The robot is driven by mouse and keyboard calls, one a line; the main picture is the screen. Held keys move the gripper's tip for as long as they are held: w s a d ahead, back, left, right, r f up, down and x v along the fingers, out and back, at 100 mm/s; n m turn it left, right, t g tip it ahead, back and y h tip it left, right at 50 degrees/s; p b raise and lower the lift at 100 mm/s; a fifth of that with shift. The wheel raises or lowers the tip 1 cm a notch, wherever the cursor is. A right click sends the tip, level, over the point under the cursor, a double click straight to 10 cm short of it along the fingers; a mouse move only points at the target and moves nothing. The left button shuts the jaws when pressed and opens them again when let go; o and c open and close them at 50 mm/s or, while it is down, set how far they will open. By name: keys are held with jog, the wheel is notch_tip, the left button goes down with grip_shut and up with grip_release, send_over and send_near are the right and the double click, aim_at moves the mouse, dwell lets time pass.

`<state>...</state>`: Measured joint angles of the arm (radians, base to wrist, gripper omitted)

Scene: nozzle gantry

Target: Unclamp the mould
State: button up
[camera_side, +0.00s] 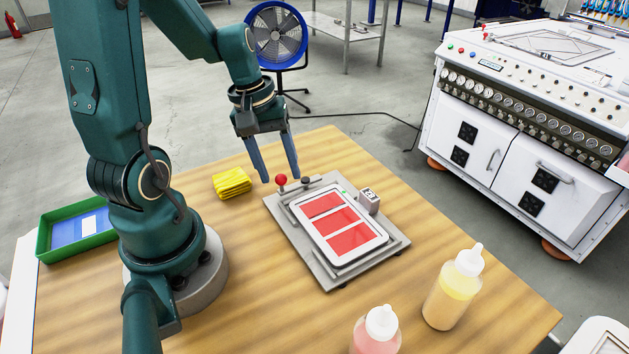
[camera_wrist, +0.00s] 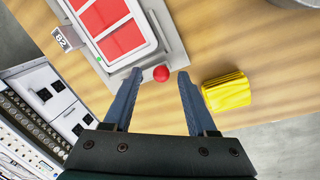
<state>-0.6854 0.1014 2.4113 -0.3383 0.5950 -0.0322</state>
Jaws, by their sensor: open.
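The mould is a white tray with three red rectangular panels (camera_side: 331,222), lying flat on a grey base plate (camera_side: 324,268). A lever with a red ball knob (camera_side: 281,180) stands at the plate's far left corner, with a dark knob (camera_side: 305,181) beside it. My gripper (camera_side: 281,179) is open and empty, fingers pointing down near the red knob. In the wrist view my gripper (camera_wrist: 158,78) has the red knob (camera_wrist: 161,74) between and just beyond its fingertips. Whether the fingers are level with the knob I cannot tell.
A folded yellow cloth (camera_side: 232,182) lies left of the plate. A small numbered block (camera_side: 369,201) sits at the plate's right edge. Bottles of yellow (camera_side: 453,290) and pink (camera_side: 376,335) liquid stand at the front. A green tray (camera_side: 76,228) is at the left.

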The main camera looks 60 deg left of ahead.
jog(key=shift+s+a+r, duration=0.1)
jog(key=shift+s+r, duration=0.1)
jog(key=shift+r, duration=0.7)
jog(key=shift+s+a+r, duration=0.1)
jog(key=shift+s+r, duration=0.05)
jog(key=shift+r, duration=0.75)
jog(key=s+d+r+m+t, duration=0.2)
jog(key=d+r+m, duration=0.1)
jog(key=d+m, duration=0.2)
jog(key=s+d+r+m+t+y, duration=0.1)
jog(key=s+d+r+m+t, duration=0.1)
jog(key=d+m, duration=0.4)
jog(key=shift+d+r, duration=0.2)
jog(key=shift+r, duration=0.7)
